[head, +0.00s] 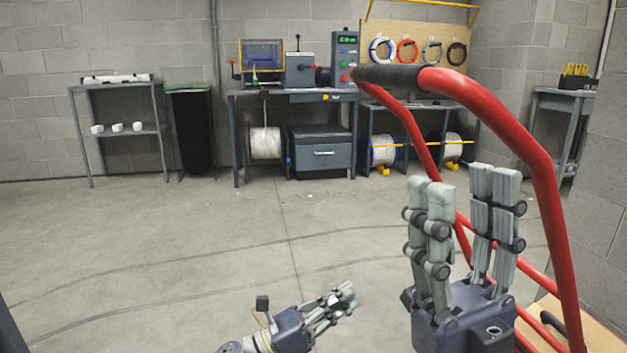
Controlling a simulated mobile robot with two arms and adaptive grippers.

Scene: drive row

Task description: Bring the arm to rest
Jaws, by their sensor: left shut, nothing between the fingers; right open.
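My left gripper (347,296) is low in the middle of the head view, over the bare floor, with its fingers together and nothing between them. It points up and to the right. My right gripper (463,178) stands upright at the right, with its fingers spread and nothing between them. It is in front of a red tubular frame (541,172) with a black grip (390,77) on its top bar. I cannot tell whether the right gripper touches the frame.
A wooden board (545,325) lies low at the right by the frame. A workbench (290,95) with machines stands at the back wall, with a shelf (118,130) and a dark bin (190,130) to its left. The concrete floor (200,240) between is clear.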

